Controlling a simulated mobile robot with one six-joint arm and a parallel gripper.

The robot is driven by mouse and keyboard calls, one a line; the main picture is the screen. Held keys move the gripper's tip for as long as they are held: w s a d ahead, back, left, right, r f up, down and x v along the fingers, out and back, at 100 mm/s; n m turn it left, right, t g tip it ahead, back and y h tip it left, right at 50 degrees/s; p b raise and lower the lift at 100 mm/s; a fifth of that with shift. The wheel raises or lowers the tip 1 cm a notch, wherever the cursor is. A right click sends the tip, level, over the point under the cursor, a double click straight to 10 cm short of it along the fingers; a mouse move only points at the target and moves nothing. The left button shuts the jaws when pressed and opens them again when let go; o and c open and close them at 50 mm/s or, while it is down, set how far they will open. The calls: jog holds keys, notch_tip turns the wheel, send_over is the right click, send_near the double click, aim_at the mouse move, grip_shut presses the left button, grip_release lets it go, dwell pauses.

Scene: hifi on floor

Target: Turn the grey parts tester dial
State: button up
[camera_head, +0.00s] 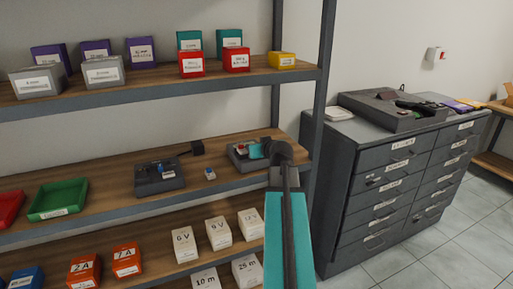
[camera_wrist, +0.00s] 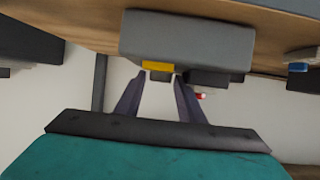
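A grey tester box (camera_head: 237,159) stands on the middle shelf at the right end, partly hidden behind my arm and gripper. In the wrist view the grey box (camera_wrist: 188,36) is upside down, with a yellow patch (camera_wrist: 158,66) and a small dark knob-like part (camera_wrist: 161,76) on its near side. I cannot tell for sure that this part is the dial. My gripper (camera_wrist: 160,77) has its two fingers apart, with the tips close to the box on either side of the dark part. Contact cannot be told. In the head view the fingers are hidden.
A second dark grey device (camera_head: 158,178) and a small blue item (camera_head: 210,174) stand to the left on the same shelf. A green tray (camera_head: 58,213) is further left. A shelf post (camera_head: 318,120) and a grey drawer cabinet (camera_head: 370,190) are to the right.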

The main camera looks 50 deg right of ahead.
jog(key=shift+d+n+y+b, duration=0.15)
jog(key=shift+n+y+b, duration=0.25)
jog(key=shift+y, duration=0.1)
jog(key=shift+d+t, duration=0.1)
jog(key=shift+t, duration=0.2)
jog(key=shift+s+d+n+t+y, duration=0.1)
jog(key=shift+d+n+t+y, duration=0.05)
jog(key=shift+n+y, duration=0.55)
jog(key=shift+d+n+t+y, duration=0.1)
jog(key=shift+n+t+y, duration=0.05)
jog(key=shift+n+y, duration=0.5)
jog(key=shift+d+r+n+y+p, duration=0.15)
jog(key=shift+n+y+p, duration=0.4)
jog(key=shift+n+y, duration=0.45)
jog(key=shift+d+f+n+y+p, duration=0.1)
jog(key=shift+n+y+p, duration=0.55)
jog(key=shift+y, duration=0.5)
jog(key=shift+n+y, duration=0.4)
